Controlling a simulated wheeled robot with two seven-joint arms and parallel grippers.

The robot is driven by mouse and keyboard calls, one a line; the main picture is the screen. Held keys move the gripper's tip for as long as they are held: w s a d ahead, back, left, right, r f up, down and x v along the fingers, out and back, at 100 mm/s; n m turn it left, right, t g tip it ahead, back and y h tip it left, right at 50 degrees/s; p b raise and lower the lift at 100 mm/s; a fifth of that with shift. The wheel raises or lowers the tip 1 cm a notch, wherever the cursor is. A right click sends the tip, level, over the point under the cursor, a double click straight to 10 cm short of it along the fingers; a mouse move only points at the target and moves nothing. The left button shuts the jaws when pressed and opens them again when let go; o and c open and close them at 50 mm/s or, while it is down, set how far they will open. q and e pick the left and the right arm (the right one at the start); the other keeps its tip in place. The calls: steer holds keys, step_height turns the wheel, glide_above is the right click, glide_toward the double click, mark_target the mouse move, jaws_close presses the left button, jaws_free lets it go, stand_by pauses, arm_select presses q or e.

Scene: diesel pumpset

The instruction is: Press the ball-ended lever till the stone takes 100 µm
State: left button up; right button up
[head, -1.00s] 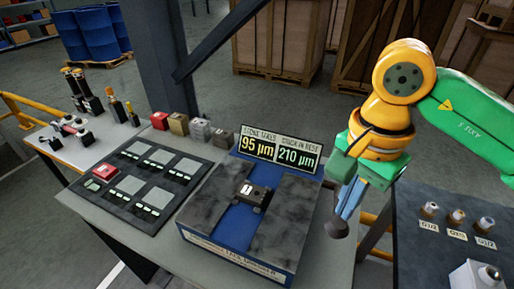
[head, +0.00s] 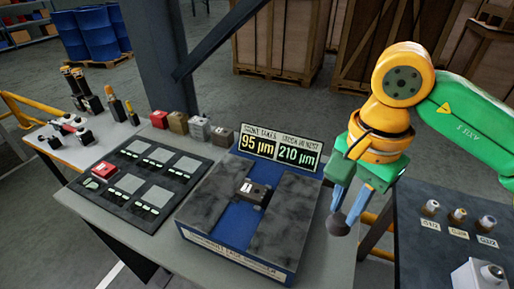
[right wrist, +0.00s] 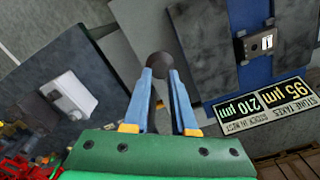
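The dark ball (head: 338,224) of the lever is at the right side of the blue gauge stand (head: 236,262); I cannot make out its shaft. The ball also shows in the right wrist view (right wrist: 159,64), at the fingertips. My right gripper (head: 344,212) points down at the ball, its blue fingers apart with a clear gap between them. I cannot tell whether they touch the ball. The display (head: 280,150) on the stand reads 95 µm for stone takes and 210 µm for stock in rest; it also shows in the right wrist view (right wrist: 262,102). My left gripper is out of view.
A dark panel (head: 140,180) with a red button (head: 103,171) lies left of the stand. Small coloured blocks (head: 178,123) stand behind it. A dark side table (head: 425,262) with several knobs is at the right. Wooden crates (head: 280,38) stand behind.

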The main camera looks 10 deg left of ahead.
step_height(320, 180, down, 2)
steer(key=shift+b, duration=0.55)
steer(key=shift+s+f+b, duration=0.25)
steer(key=shift+f+b, duration=0.05)
steer(key=shift+s+a+f+b, duration=0.1)
steer(key=shift+s+f+b, duration=0.1)
steer(key=shift+f+b, duration=0.6)
steer(key=f+b, duration=0.1)
steer(key=s+f+b, duration=0.1)
steer(key=b, duration=0.1)
steer(key=s+f+b, duration=0.1)
steer(key=f, duration=0.1)
steer(key=shift+a+f, duration=0.1)
steer(key=shift+a, duration=0.15)
step_height(320, 180, up, 13)
steer(key=p, duration=1.3)
glide_above(340, 224)
steer(key=w, duration=0.1)
steer(key=shift+d+f, duration=0.1)
steer(key=shift+d, duration=0.05)
steer(key=shift+w+f, duration=0.1)
steer(key=shift+f, duration=0.1)
